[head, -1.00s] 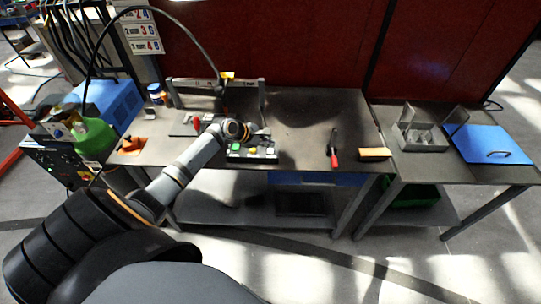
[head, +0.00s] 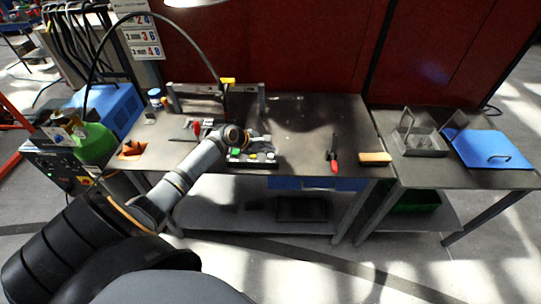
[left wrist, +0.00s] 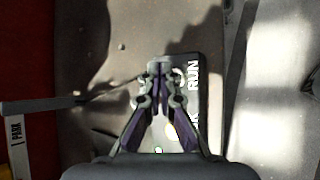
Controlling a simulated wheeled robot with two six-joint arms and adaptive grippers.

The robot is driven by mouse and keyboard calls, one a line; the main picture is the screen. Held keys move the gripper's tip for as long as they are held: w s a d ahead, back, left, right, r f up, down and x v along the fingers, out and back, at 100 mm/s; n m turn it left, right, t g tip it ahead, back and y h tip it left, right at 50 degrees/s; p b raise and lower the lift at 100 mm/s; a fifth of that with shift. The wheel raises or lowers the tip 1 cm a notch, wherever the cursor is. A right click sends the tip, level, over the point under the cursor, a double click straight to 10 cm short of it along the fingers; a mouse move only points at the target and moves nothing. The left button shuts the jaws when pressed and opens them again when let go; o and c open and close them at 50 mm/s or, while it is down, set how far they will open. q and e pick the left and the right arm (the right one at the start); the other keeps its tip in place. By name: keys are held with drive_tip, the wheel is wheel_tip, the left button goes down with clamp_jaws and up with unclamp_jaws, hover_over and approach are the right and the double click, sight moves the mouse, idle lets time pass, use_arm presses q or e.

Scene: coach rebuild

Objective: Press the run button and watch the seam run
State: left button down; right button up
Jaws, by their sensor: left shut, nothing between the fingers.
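A dark control box (head: 240,164) with green, yellow and pale buttons stands at the front edge of the workbench (head: 300,125). My left gripper (head: 266,139) reaches over the box's back edge, near its right end. In the left wrist view, the gripper (left wrist: 160,66) is shut and empty, over the edge of the dark panel (left wrist: 203,112) beside the printed word RUN (left wrist: 193,75). A pale round ring shows partly behind the fingers next to that word. I cannot tell whether the fingertips touch the button. My right gripper is not in view.
A red-handled tool (head: 334,165) and a tan block (head: 375,158) lie to the right. The bench's middle back is clear.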

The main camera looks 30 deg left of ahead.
use_arm(q)
drive_tip(key=shift+f, duration=0.15)
idle(0.4)
drive_tip(key=shift+f, duration=0.3)
